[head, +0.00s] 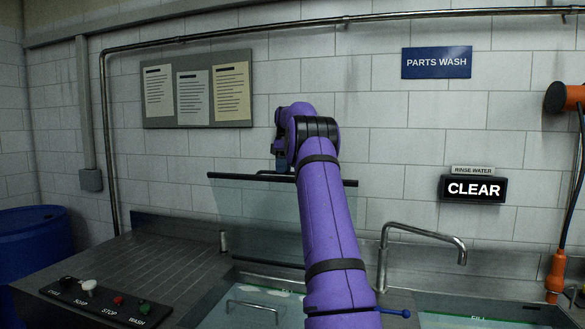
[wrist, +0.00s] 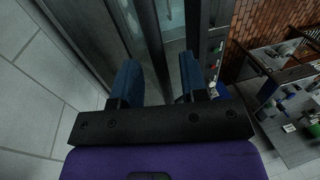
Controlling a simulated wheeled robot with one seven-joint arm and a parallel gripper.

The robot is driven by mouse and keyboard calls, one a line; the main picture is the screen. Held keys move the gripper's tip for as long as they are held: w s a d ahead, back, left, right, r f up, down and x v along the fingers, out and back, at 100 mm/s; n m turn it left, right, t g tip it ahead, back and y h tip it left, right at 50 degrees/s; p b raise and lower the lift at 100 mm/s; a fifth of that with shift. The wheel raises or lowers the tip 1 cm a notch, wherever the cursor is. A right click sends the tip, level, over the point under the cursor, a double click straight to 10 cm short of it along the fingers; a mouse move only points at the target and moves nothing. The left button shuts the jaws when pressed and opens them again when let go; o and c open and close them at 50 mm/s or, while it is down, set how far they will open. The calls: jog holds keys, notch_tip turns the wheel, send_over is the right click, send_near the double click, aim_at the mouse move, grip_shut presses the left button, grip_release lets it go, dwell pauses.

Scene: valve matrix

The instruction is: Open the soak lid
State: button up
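The soak lid is a clear panel (head: 255,205) with a dark bar (head: 230,176) along its top edge. It stands raised, close to upright, behind a sink in the head view. My gripper (head: 281,160) is at the middle of that top bar, at the end of my purple arm, which hides part of the lid. In the wrist view my gripper's two blue fingers (wrist: 160,75) are apart. A dark bar (wrist: 152,45) runs between them with visible gaps at its sides. I cannot tell whether a finger touches it.
A control strip (head: 105,302) with several buttons lies front left. A bent faucet (head: 420,234) stands right of my arm over another basin. A sign reading CLEAR (head: 473,189) is on the wall. A blue drum (head: 35,250) is at far left, an orange hose fitting (head: 556,272) at right.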

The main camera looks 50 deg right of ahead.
notch_tip(320, 180, up, 2)
jog(key=shift+r, duration=0.1)
jog(key=s+a+r, duration=0.1)
jog(key=s+a, duration=0.9)
jog(key=s, duration=0.2)
jog(key=shift+s+r, duration=0.15)
jog(key=shift+s, duration=0.15)
jog(key=shift+c, duration=0.2)
